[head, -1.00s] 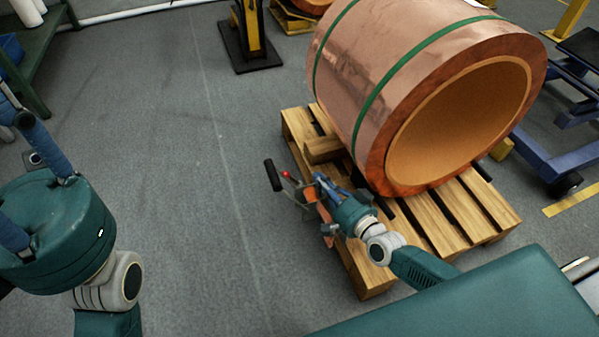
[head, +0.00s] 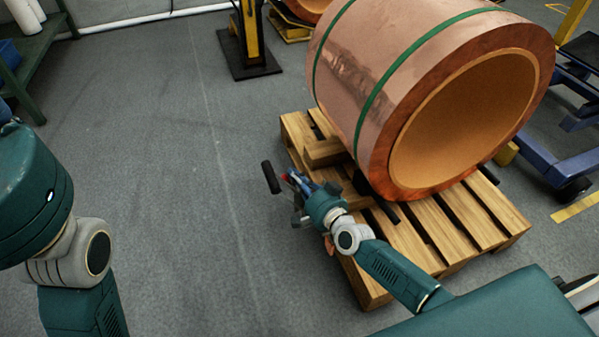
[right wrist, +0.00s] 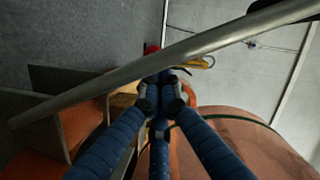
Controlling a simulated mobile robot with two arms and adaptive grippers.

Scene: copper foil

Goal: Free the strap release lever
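The strapping tool (head: 299,218) hangs at the left edge of the wooden pallet, with a black grip (head: 270,178) sticking out to the left. A small red knob (head: 285,177) shows beside the grip; it also shows in the right wrist view (right wrist: 151,48), just past the fingertips. My right gripper (head: 298,182) is at the tool and covers part of it. Its blue fingers (right wrist: 160,88) converge near the knob, behind a grey metal bar (right wrist: 110,80). Whether they touch or hold anything is unclear. My left gripper (head: 8,112) is mostly cut off at the left edge, away from the tool.
A large copper foil coil (head: 385,80) with green straps (head: 372,98) lies on the pallet (head: 425,235), right of the tool. Open grey floor lies to the left. A green shelf (head: 35,55) stands at upper left, a blue wheeled frame (head: 550,160) at right.

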